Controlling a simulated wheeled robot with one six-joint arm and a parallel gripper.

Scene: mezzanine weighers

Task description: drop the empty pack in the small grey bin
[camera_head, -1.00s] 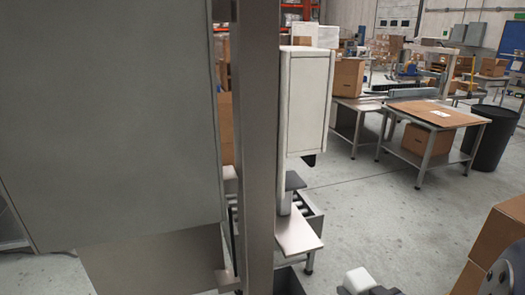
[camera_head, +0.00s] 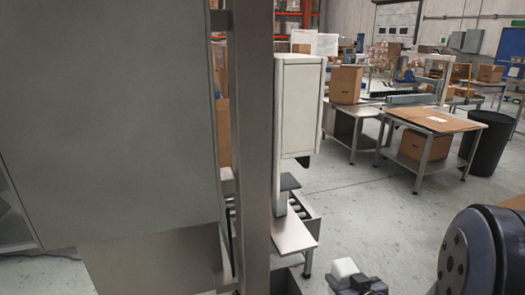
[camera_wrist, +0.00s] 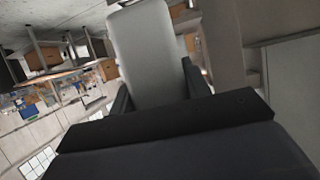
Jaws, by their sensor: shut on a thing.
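The empty pack, a plain white block (camera_head: 345,269), is at the bottom of the head view. My gripper (camera_head: 366,286) is dark, mostly cut off by the lower edge, and shut on the pack. In the wrist view the pale pack (camera_wrist: 146,55) stands out between the two dark fingers. A dark grey open container (camera_head: 287,284), which may be the small grey bin, shows partly at the bottom edge, left of the pack. Its inside is mostly hidden.
A grey cabinet (camera_head: 110,120) and a metal post (camera_head: 252,150) block the left side. A white weigher housing (camera_head: 299,105) stands over a small shelf (camera_head: 294,234). Tables (camera_head: 432,123) and a black drum (camera_head: 488,143) stand behind. Open floor (camera_head: 365,215) lies between.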

